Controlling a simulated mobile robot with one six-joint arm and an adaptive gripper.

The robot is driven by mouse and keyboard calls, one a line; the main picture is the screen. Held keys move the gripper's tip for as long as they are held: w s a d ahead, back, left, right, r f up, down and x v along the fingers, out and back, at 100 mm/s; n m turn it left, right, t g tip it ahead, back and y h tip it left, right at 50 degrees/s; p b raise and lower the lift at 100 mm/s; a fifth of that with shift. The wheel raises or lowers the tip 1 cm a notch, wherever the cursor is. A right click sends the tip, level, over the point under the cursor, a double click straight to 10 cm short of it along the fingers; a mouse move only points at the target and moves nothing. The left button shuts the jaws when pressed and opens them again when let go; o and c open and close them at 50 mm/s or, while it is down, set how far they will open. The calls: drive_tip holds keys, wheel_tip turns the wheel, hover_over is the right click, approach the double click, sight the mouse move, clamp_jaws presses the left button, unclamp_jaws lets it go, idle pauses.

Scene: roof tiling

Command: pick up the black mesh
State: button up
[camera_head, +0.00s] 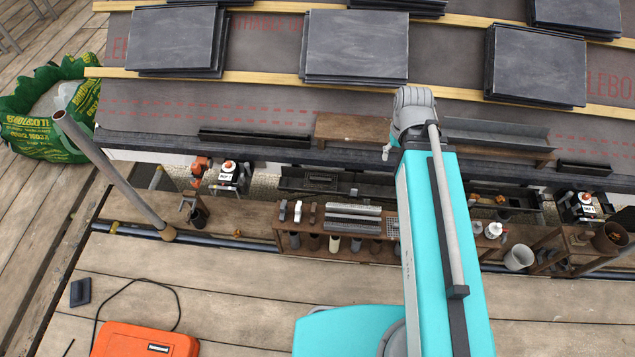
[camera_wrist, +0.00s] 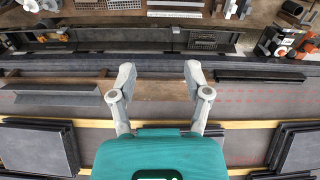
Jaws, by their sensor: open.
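The black mesh (camera_wrist: 203,40) is a small dark grid piece lying in the black gutter trough, right of centre near the top of the wrist view. In the head view the black mesh (camera_head: 320,181) shows as a small dark patch in the trough, left of my arm. My gripper (camera_wrist: 160,76) is open, its two pale fingers wide apart with nothing between them. In the wrist view the mesh lies beyond the fingertips, above and to the right of them, apart from both. In the head view my arm hides most of my gripper.
A wooden shelf with grey bars (camera_head: 353,216), several tools and a pale grid piece (camera_head: 393,227) stands in front of the trough. Stacked slates (camera_head: 355,45) lie on the roof battens. A green bag (camera_head: 45,115) is at left and an orange case (camera_head: 145,341) at the bottom.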

drive_tip(key=w+f+n+b, duration=0.2)
drive_tip(key=w+f+b, duration=0.1)
drive_tip(key=f+b, duration=0.15)
drive_tip(key=n+b, duration=1.5)
drive_tip(key=b, duration=1.8)
hover_over(321, 179)
wheel_tip(321, 179, down, 33)
drive_tip(key=shift+w+a+f, duration=0.1)
drive_tip(key=shift+w+f, duration=0.1)
drive_tip(key=shift+f, duration=0.15)
wheel_tip(321, 179, down, 9)
drive_tip(key=b, duration=0.8)
drive_tip(key=shift+r, duration=0.2)
drive_tip(key=shift+b, duration=0.3)
drive_tip(key=shift+f+b, duration=2.55)
drive_tip(key=shift+f, duration=0.05)
